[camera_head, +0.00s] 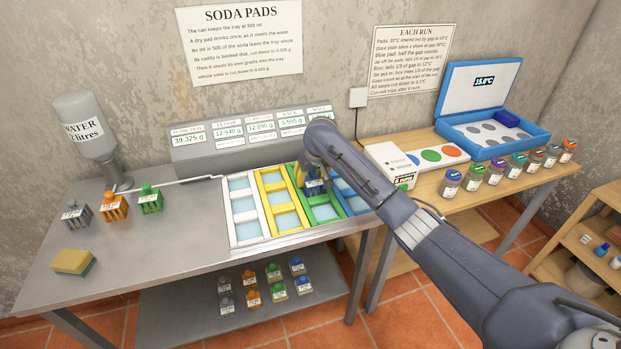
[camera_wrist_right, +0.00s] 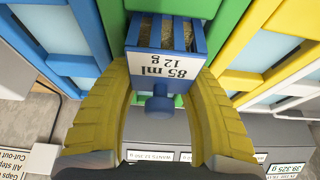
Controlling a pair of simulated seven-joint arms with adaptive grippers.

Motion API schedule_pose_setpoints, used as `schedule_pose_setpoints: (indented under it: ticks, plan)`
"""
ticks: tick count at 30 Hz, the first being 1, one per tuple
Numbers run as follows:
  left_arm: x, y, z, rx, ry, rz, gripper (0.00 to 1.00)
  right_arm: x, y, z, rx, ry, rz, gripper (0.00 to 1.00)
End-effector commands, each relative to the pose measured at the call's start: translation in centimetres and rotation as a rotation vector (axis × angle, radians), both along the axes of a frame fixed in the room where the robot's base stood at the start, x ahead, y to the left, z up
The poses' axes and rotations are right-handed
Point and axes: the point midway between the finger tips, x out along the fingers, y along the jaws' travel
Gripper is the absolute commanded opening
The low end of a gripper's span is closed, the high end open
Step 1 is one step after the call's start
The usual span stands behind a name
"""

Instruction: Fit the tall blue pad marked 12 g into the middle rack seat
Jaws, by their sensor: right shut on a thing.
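The blue pad (camera_wrist_right: 160,60), a slatted block with a round knob, has a label reading 85 ml 12 g upside down in the right wrist view. My right gripper (camera_wrist_right: 160,85) is shut on it, with a yellow finger on each side. In the head view the blue pad (camera_head: 316,187) shows partly below my right gripper (camera_head: 306,176), over the green rack frame (camera_head: 325,213). The arm hides part of that frame. I cannot tell whether the pad touches the frame or which seat it is over. My left gripper is not in view.
White (camera_head: 244,231), yellow (camera_head: 285,222) and blue (camera_head: 355,204) frames flank the green one. A grey display console (camera_head: 240,150) stands behind. Grey (camera_head: 76,214), orange (camera_head: 114,209) and green (camera_head: 150,200) pads and a sponge (camera_head: 74,262) are at left.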

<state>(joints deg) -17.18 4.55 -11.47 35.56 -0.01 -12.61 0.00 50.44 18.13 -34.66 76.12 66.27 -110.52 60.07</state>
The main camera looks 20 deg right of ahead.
Motion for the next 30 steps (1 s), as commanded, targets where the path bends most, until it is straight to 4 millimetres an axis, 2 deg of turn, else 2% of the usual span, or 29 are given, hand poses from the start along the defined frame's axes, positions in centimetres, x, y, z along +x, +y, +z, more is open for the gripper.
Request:
schedule_pose_setpoints:
  ticks: [14, 15, 20, 21, 30]
  plan:
    - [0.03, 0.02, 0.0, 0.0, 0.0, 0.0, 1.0, -0.02, 0.03, -0.52, 0.001, 0.001, 0.0, 0.24]
    - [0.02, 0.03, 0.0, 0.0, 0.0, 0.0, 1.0, -0.03, 0.04, -0.59, 0.001, 0.001, 0.0, 0.53]
    - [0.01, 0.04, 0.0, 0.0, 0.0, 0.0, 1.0, -0.05, 0.02, -0.62, 0.0, 0.002, 0.0, 0.72]
    - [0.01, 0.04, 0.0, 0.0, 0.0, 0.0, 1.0, -0.05, 0.01, -0.63, 0.0, 0.002, 0.0, 0.74]
    - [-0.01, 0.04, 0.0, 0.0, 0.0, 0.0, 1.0, -0.05, -0.03, -0.39, -0.001, 0.002, 0.001, 0.74]
